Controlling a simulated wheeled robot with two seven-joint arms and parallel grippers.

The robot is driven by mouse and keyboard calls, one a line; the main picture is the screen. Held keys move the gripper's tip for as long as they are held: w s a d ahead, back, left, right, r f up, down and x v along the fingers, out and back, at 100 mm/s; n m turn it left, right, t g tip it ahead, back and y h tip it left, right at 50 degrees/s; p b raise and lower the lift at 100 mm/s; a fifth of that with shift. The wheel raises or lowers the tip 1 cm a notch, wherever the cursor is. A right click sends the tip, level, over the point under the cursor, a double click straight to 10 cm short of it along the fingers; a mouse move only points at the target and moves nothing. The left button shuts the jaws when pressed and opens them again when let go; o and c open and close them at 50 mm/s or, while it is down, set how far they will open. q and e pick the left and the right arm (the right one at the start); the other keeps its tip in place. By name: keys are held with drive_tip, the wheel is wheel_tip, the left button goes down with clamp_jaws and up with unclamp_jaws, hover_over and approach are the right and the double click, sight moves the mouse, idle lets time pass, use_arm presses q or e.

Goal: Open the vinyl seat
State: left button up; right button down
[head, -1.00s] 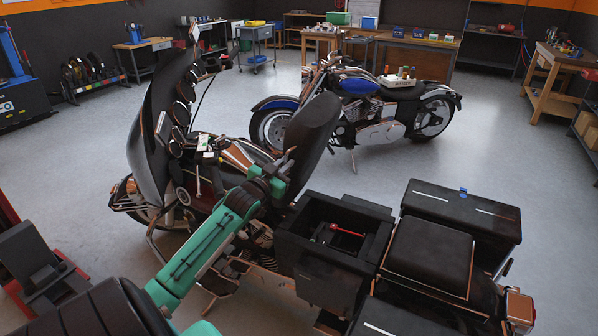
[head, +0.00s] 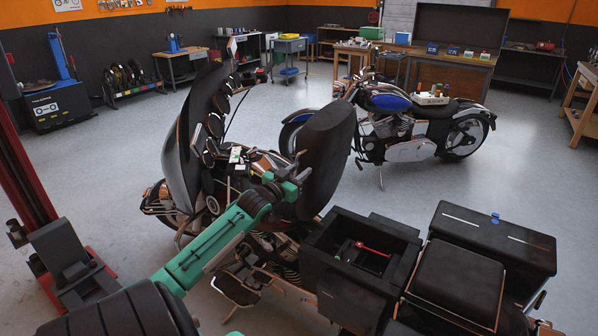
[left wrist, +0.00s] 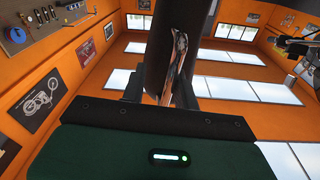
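The black vinyl seat (head: 327,148) stands tipped up on the near motorcycle, its broad face turned partly toward me. Behind its lower end, a black open-topped compartment (head: 335,268) shows a red-handled tool (head: 372,249) inside. My left gripper (head: 291,188) is at the lower left side of the raised seat, against or very close to it. Its fingertips are partly hidden there. In the left wrist view a dark padded shape, apparently the seat (left wrist: 172,45), stands in front of the gripper. Whether the fingers are shut on it is not clear. My right gripper is not in view.
The near motorcycle's windshield (head: 190,135) rises left of my left arm. A black rear seat (head: 458,280) and side case (head: 492,243) lie right of the compartment. A blue motorcycle (head: 400,120) stands behind. A red lift post (head: 22,165) is at left. Floor between is clear.

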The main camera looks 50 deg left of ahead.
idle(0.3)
use_arm(q)
drive_tip(key=shift+s+d+f, duration=0.15)
drive_tip(key=shift+s, duration=0.35)
drive_tip(key=r+b+v, duration=0.1)
drive_tip(key=b+v, duration=0.2)
drive_tip(key=v, duration=0.9)
drive_tip(key=shift+s+f, duration=0.45)
